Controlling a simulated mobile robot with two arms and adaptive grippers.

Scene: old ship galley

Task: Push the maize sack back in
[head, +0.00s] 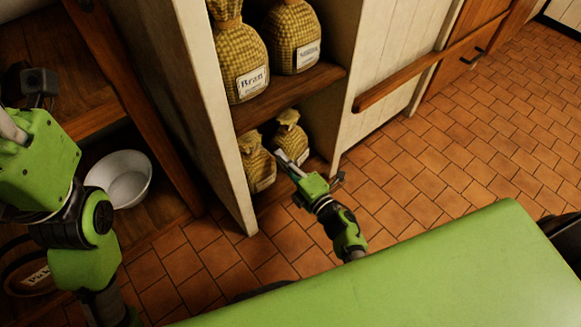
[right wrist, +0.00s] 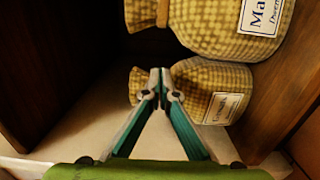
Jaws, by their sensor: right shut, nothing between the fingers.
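The maize sack (right wrist: 225,22) is yellow checked cloth with a white label reading "Ma…" in the right wrist view. In the head view it is the right sack (head: 291,128) on the low shelf, partly behind my gripper. A second checked sack (right wrist: 215,85) stands beside it, on the left (head: 258,166) in the head view. My right gripper (head: 290,158) is shut and empty in front of these sacks. Its fingertips (right wrist: 160,73) overlap the second sack's top in the wrist view; I cannot tell whether they touch. My left gripper (head: 10,127) is partly cut off at the left edge.
Sacks labelled "Bran" (head: 240,60) and another (head: 293,38) stand on the shelf above (head: 300,95). A pale upright panel (head: 222,150) bounds the shelves on the left. A white bowl (head: 120,178) sits farther left. The tiled floor (head: 460,140) is open at right.

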